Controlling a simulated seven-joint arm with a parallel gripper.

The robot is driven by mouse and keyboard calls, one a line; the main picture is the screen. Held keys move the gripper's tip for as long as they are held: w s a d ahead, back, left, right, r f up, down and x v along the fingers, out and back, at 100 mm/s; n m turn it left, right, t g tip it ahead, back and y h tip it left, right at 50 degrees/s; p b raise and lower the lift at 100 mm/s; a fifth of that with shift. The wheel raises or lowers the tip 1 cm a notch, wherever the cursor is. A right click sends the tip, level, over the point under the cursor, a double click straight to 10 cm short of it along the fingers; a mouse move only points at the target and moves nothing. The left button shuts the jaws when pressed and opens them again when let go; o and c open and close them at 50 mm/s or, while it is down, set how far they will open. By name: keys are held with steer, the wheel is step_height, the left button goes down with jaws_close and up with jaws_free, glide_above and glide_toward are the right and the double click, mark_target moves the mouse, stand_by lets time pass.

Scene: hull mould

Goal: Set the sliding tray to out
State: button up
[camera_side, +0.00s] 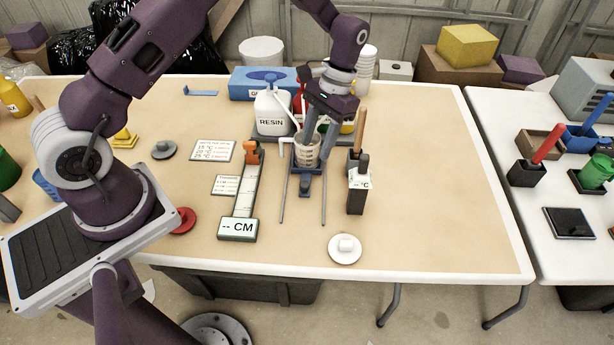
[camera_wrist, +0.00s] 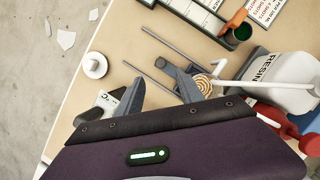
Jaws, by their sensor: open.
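The sliding tray (camera_side: 293,165) is a dark plate near the back of two thin parallel rails (camera_side: 324,205), with a blue-grey handle (camera_side: 305,184) at its front. A clear measuring cup (camera_side: 307,152) stands on it. Bare rail extends in front of the tray towards the table's front edge. My gripper (camera_side: 318,146) is open above the tray, its fingers overlapping the cup in the side view. In the wrist view my gripper (camera_wrist: 158,92) has fingers spread. The cup (camera_wrist: 203,84) with swirled contents shows behind the right finger, and the handle (camera_wrist: 161,64) lies ahead. I see no contact clearly.
A resin jug (camera_side: 271,115) stands behind left. A meter marked °C (camera_side: 358,185) stands close on the right, and a CM gauge (camera_side: 239,228) with an orange slider lies left. A white round knob (camera_side: 345,248) sits front right. The table's right side is clear.

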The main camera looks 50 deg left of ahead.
mark_target(305, 184)
steer(key=shift+g, duration=0.4)
steer(key=x, duration=0.7)
steer(key=w+x, duration=0.1)
steer(key=x, duration=0.2)
steer(key=shift+f, duration=0.65)
jaws_close()
steer(key=shift+r, duration=0.1)
